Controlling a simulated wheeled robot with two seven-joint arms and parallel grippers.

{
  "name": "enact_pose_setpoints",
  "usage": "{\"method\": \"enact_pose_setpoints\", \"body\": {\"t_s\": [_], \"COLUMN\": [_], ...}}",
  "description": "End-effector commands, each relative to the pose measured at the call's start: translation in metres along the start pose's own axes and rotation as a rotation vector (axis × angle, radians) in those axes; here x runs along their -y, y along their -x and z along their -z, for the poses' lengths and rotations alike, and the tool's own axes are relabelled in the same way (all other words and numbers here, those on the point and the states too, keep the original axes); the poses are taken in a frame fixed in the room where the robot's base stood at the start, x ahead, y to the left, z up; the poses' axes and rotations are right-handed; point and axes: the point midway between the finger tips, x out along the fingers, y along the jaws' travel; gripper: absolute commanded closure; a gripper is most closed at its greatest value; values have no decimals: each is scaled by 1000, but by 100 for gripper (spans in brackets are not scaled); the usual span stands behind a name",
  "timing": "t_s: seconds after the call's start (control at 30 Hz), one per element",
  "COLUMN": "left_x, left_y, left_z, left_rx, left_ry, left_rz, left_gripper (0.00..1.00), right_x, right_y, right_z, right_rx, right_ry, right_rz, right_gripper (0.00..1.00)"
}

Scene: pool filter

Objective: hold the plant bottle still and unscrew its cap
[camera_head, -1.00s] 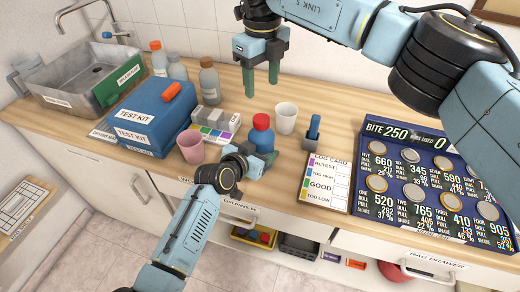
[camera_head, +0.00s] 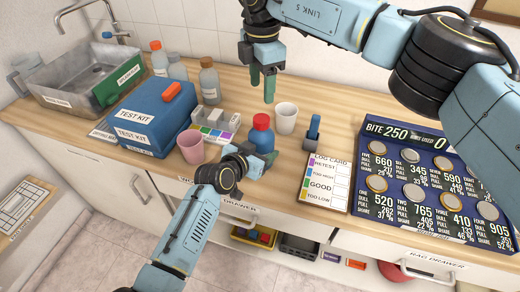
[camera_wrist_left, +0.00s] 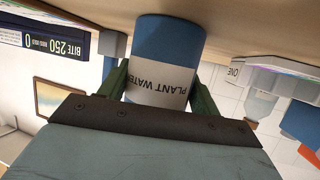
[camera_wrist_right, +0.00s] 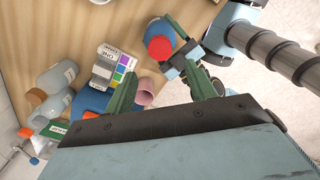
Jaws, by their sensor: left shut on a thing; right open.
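The plant bottle (camera_head: 261,138) is blue with a red cap (camera_head: 261,121) and stands upright near the counter's front edge. Its label reads "PLANT WATER" in the left wrist view (camera_wrist_left: 160,85). My left gripper (camera_head: 262,160) is shut on the bottle's body from the front. My right gripper (camera_head: 262,85) is open and empty, fingers pointing down, above the counter behind the bottle. In the right wrist view the red cap (camera_wrist_right: 159,47) shows beyond and between the open fingers, apart from them. The cap sits on the bottle.
A pink cup (camera_head: 191,147) and blue test kit (camera_head: 150,118) stand left of the bottle. A white cup (camera_head: 286,118) stands close on its right, behind. A log card (camera_head: 324,183) and bite board (camera_head: 425,178) lie farther right. Grey bottles (camera_head: 209,80) stand behind.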

Motion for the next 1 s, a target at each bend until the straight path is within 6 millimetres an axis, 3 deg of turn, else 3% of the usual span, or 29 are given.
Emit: {"method": "enact_pose_setpoints", "body": {"t_s": [0.2, 0.33, 0.57, 1.0], "left_x": [0, 0, 0, 0], "left_y": [0, 0, 0, 0], "left_z": [-1, -1, -1, -1], "left_rx": [2, 2, 2, 2], "left_ry": [-1, -1, -1, 0], "left_rz": [0, 0, 0, 0], "left_gripper": [64, 64, 64, 64], "right_x": [0, 0, 0, 0], "right_y": [-2, -2, -13, -72], "right_z": [0, 0, 0, 0], "right_rx": [0, 0, 0, 0], "right_ry": [-307, -406, -449, -447], "right_rz": [1, 0, 0, 1], "right_gripper": [45, 45, 45, 45]}}
